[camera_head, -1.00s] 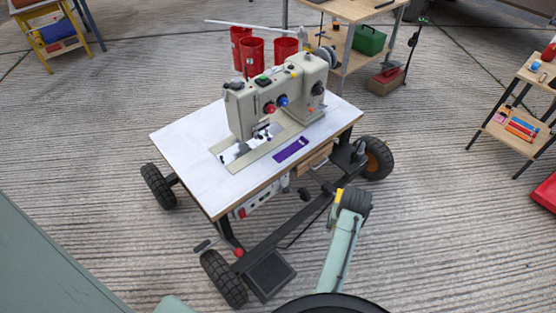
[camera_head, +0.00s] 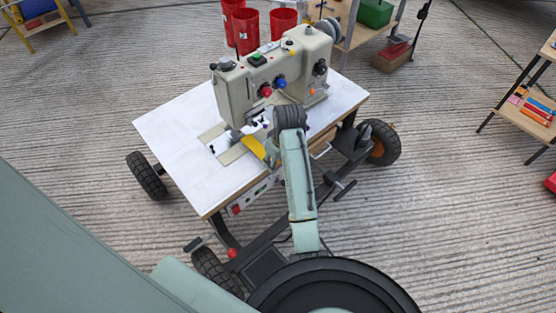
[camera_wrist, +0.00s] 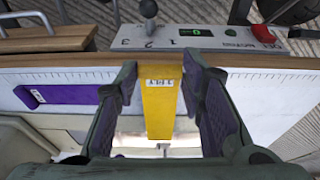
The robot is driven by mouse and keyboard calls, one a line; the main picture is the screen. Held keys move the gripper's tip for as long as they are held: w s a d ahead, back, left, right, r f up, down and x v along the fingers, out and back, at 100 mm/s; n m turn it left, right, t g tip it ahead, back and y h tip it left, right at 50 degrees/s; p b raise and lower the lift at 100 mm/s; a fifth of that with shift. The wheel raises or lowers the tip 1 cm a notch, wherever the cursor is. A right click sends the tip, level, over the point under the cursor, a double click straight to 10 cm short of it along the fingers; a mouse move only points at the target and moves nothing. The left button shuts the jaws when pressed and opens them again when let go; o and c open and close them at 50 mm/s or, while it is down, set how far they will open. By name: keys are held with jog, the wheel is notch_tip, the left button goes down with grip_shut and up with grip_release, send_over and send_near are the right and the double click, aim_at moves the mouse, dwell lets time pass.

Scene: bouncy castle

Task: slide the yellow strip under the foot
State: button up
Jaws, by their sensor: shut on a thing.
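A yellow strip (camera_head: 254,147) lies over the white sewing table by the machine's head. In the wrist view the strip (camera_wrist: 158,112) has a small printed label at one end and sits between the two dark fingers of my gripper (camera_wrist: 160,84), which is shut on it. In the head view my arm hides most of the gripper. The grey sewing machine (camera_head: 235,95) stands on the table (camera_head: 180,130). Its foot is under the head, too small to make out clearly. I cannot tell whether the strip touches the foot.
A purple piece (camera_wrist: 68,94) lies on the tabletop beside my gripper. A control panel (camera_wrist: 205,37) with a lever, green display and red button is at the table's front edge. Red bins (camera_head: 248,30) and a shelf stand behind. The table's left side is clear.

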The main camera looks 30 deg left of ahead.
aim_at(263, 153)
jog(key=shift+w+a+f+b, duration=0.1)
jog(key=shift+a+f+b, duration=0.2)
jog(key=shift+f+b, duration=0.45)
jog(key=shift+w+a, duration=0.15)
jog(key=shift+a, duration=0.25)
jog(key=shift+w+a+f+b, duration=0.1)
jog(key=shift+w+a+b, duration=0.15)
jog(key=shift+a+b, duration=0.35)
jog(key=shift+w+a+b, duration=0.2)
jog(key=shift+a+b, duration=0.25)
jog(key=shift+a, duration=0.2)
jog(key=shift+a+r+p, duration=0.25)
jog(key=shift+a+p, duration=0.05)
jog(key=shift+p, duration=0.1)
jog(key=shift+w+a+f+p, duration=0.1)
jog(key=shift+w+a+p, duration=0.15)
jog(key=shift+a, duration=0.3)
jog(key=shift+w+a+p, duration=0.1)
jog(key=shift+w+a, duration=0.15)
jog(key=shift+a, duration=0.25)
jog(key=shift+d+f+p, duration=0.1)
jog(key=shift+f+p, duration=0.05)
jog(key=shift+p, duration=0.3)
jog(key=o, duration=0.9)
jog(key=shift+o, duration=0.2)
